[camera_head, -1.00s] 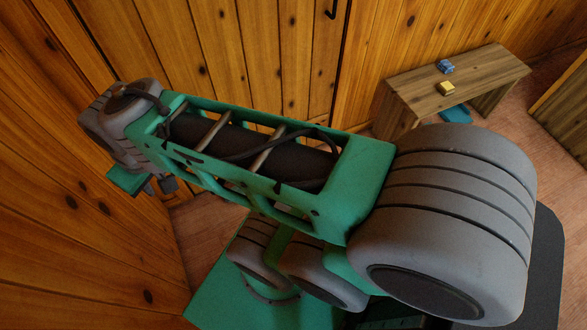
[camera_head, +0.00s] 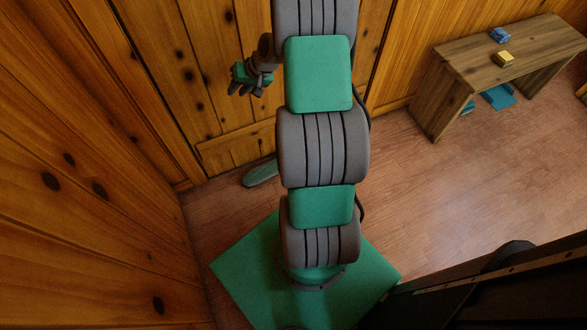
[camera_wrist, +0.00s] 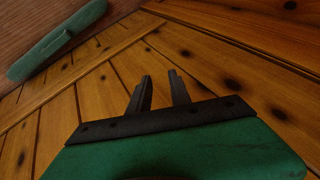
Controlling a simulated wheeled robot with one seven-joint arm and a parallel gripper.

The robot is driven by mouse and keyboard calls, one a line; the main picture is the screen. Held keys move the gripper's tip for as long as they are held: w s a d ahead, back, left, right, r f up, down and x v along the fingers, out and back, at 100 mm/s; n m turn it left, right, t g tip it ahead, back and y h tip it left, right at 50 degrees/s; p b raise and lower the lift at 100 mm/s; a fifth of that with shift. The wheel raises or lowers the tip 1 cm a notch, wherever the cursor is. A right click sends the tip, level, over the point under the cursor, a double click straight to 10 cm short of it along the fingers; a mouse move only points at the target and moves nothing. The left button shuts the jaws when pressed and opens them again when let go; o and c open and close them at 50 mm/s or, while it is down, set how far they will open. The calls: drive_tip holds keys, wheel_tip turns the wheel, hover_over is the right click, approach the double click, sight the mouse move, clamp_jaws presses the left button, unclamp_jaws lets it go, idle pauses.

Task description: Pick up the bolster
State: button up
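A long, rounded grey-green object (camera_head: 260,173), which looks like the bolster, lies on the wooden floor near the foot of the plank wall in the head view. My arm hides part of its right end. It also shows in the wrist view (camera_wrist: 57,42) at the upper left, with a small raised piece along one side. My gripper (camera_wrist: 160,78) is open and empty, its two dark fingers apart in front of the wall planks. In the head view my gripper (camera_head: 236,86) is up beside the wall, apart from the object and above it in the picture.
Plank walls (camera_head: 75,150) close in on the left. Floor right of my arm is clear.

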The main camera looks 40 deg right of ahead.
drive_tip(key=d+f+m+t+b, duration=0.1)
drive_tip(key=d+f+m+b, duration=0.3)
drive_tip(key=f, duration=0.7)
drive_tip(key=d+f+t+b, duration=0.25)
drive_tip(key=d+f, duration=0.25)
drive_tip(key=f, duration=0.6)
drive_tip(key=s+d+f+m+t+h+b, duration=0.1)
drive_tip(key=s+d+f+m+h+b, duration=0.2)
drive_tip(key=f, duration=0.6)
drive_tip(key=s+d+f+m+t+b, duration=0.25)
drive_tip(key=s+f+b, duration=0.2)
drive_tip(key=f, duration=0.45)
drive_tip(key=s+d+f+m+t+h+b, duration=0.15)
drive_tip(key=s+d+f+m+b, duration=0.25)
drive_tip(key=f, duration=0.5)
drive_tip(key=shift+g, duration=0.35)
drive_tip(key=b+x, duration=0.3)
drive_tip(key=x, duration=0.4)
drive_tip(key=shift+w+r, duration=0.1)
drive_tip(key=shift+w, duration=0.15)
drive_tip(key=shift+r, duration=0.1)
drive_tip(key=shift+c, duration=0.4)
clamp_jaws()
